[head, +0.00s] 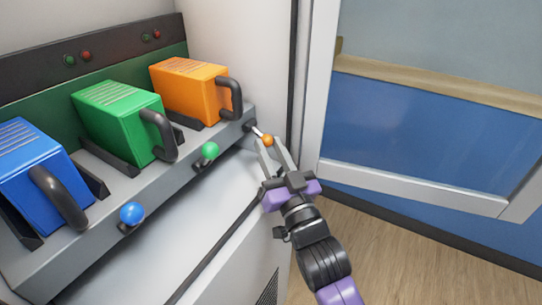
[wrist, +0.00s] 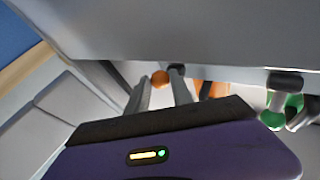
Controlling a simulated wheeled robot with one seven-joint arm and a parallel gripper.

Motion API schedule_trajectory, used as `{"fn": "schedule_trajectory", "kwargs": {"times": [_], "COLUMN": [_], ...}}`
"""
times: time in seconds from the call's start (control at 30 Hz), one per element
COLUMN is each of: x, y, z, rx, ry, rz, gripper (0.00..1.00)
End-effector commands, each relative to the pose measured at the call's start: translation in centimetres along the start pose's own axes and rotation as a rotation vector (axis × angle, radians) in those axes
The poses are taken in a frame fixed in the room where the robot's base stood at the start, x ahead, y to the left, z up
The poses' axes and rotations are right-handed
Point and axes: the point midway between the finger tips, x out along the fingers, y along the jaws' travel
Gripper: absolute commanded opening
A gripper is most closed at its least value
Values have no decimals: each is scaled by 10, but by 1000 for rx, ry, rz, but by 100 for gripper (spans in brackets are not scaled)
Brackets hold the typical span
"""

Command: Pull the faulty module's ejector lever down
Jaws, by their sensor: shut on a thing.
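Three modules sit in a row on a grey shelf (head: 150,195): blue (head: 32,165), green (head: 112,120) and orange (head: 188,90), each with a dark handle. Ball-tipped ejector levers stick out of the shelf front: a blue ball (head: 132,213), a green ball (head: 210,150) and an orange ball (head: 267,140). My gripper (head: 270,147) is shut on the orange ball lever at the right end of the shelf. In the wrist view the orange ball (wrist: 160,78) shows at the fingertips (wrist: 158,88), and the green ball (wrist: 273,119) is to the right.
Small red and green lights (head: 78,57) sit on the dark panel behind the modules; a second pair (head: 151,36) is further right. I cannot tell clearly which are lit. A grey-framed open door (head: 410,187) stands to the right. The wood floor (head: 400,255) below it is clear.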

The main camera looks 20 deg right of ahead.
Motion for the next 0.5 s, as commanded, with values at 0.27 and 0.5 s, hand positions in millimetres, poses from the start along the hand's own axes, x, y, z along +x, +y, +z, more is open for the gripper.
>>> {"fn": "schedule_trajectory", "kwargs": {"times": [0.27, 0.5], "x": [0, 0], "y": [0, 0], "z": [1, 1], "rx": [1, 1], "ry": [-4, -3], "rz": [0, 0], "gripper": [0, 48]}}
